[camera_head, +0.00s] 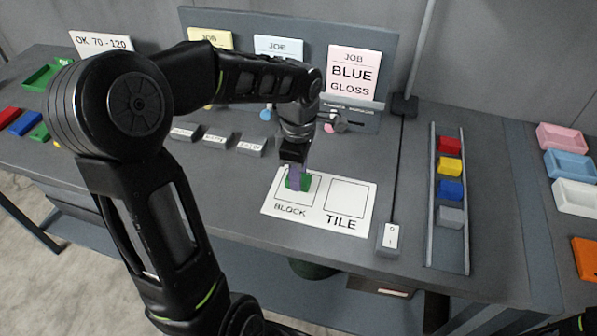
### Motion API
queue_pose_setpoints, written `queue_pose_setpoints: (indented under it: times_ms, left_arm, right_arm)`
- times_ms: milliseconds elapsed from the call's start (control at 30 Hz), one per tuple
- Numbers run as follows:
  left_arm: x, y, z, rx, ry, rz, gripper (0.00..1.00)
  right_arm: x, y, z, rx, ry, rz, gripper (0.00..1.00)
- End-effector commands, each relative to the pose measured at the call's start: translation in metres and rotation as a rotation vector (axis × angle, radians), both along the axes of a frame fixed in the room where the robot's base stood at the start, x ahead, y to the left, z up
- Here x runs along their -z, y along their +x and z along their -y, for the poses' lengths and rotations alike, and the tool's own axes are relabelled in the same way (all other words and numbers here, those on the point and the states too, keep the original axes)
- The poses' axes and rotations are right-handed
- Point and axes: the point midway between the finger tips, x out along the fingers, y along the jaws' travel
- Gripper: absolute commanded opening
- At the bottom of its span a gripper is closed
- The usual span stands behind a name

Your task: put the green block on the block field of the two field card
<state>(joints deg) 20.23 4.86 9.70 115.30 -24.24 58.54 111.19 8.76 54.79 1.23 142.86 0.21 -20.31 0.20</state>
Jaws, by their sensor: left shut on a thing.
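The white two field card (318,217) lies on the grey table, with a BLOCK field on its left and a TILE field (346,196) on its right. My left gripper (298,176) points down over the BLOCK field and is shut on the green block (305,183). The block shows within the outline of the BLOCK field, partly hidden by the fingers. I cannot tell whether its underside touches the card.
Several grey labelled pieces (250,145) lie behind the card. A switch (391,236) stands right of it, then a rack (433,240) of coloured blocks. Coloured trays (570,165) are far right. A board with job cards (354,73) stands behind.

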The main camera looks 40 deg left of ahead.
Motion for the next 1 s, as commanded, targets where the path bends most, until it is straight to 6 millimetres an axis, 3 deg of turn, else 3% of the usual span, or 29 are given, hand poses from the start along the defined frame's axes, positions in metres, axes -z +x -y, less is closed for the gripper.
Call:
queue_pose_setpoints:
  times_ms: [400, 433, 700, 1000]
  left_arm:
    - [0.0076, 0.0004, 0.0001, 0.000, 0.001, 0.002, 0.00]
    - [0.0063, 0.0004, 0.0001, 0.000, 0.001, 0.002, 0.34]
    - [0.0056, 0.0003, 0.0000, 0.000, 0.000, 0.001, 0.54]
    - [0.0027, 0.0003, 0.0000, 0.000, 0.000, 0.001, 0.54]
  right_arm:
    - [0.0046, 0.0003, -0.0001, -0.001, 0.001, 0.001, 0.00]
    - [0.0033, 0.0003, -0.0002, -0.001, 0.001, 0.001, 0.00]
    - [0.0026, 0.0002, -0.0002, -0.001, 0.001, 0.001, 0.00]
    - [-0.0003, 0.0001, -0.0001, 0.000, 0.000, 0.000, 0.00]
